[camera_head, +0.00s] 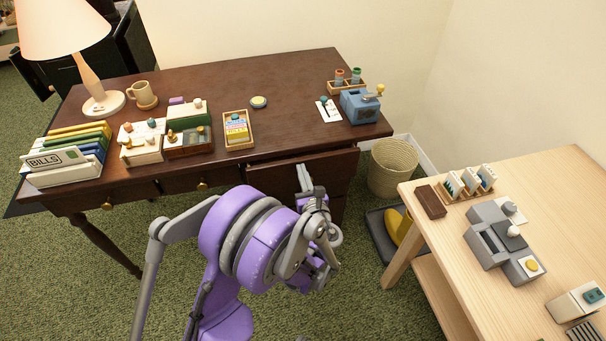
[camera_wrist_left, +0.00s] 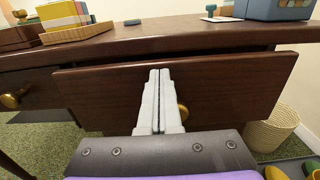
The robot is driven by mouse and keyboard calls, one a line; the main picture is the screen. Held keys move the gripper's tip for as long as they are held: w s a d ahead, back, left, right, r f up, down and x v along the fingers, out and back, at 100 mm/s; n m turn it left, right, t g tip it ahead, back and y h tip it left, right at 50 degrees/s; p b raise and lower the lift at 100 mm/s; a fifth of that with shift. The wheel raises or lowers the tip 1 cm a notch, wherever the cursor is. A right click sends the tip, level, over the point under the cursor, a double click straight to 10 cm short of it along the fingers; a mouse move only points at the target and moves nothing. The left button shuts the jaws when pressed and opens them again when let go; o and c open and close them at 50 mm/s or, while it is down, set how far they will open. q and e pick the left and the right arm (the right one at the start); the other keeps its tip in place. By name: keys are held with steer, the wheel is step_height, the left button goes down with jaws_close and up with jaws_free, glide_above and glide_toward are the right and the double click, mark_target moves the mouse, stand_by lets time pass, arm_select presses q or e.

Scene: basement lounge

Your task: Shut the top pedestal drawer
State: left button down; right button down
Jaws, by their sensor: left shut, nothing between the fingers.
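The top pedestal drawer (camera_head: 337,168) is at the right end of the dark wooden desk, with its front standing out a little from the desk. In the left wrist view its brown front (camera_wrist_left: 225,85) spans the picture, with a dark gap between its upper edge and the desktop. A brass knob (camera_wrist_left: 184,114) shows on it, partly hidden by the fingers. My left gripper (camera_head: 304,178) is shut and empty. Its fingertips (camera_wrist_left: 159,72) are in front of the drawer face, left of the knob; I cannot tell whether they touch it. My right gripper is not in view.
The desktop (camera_head: 290,75) holds a lamp, bill files, a mug, trays and a blue device (camera_head: 360,106). A wicker basket (camera_head: 393,167) stands right of the desk. A light wooden table (camera_head: 540,200) with several items is at the right. Green carpet lies in front.

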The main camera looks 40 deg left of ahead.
mark_target(298, 160)
arm_select(q)
steer(key=x, duration=0.4)
steer(key=shift+w+a, duration=0.2)
steer(key=shift+a, duration=0.1)
steer(key=shift+w+a+r, duration=0.1)
steer(key=shift+w+r, duration=0.05)
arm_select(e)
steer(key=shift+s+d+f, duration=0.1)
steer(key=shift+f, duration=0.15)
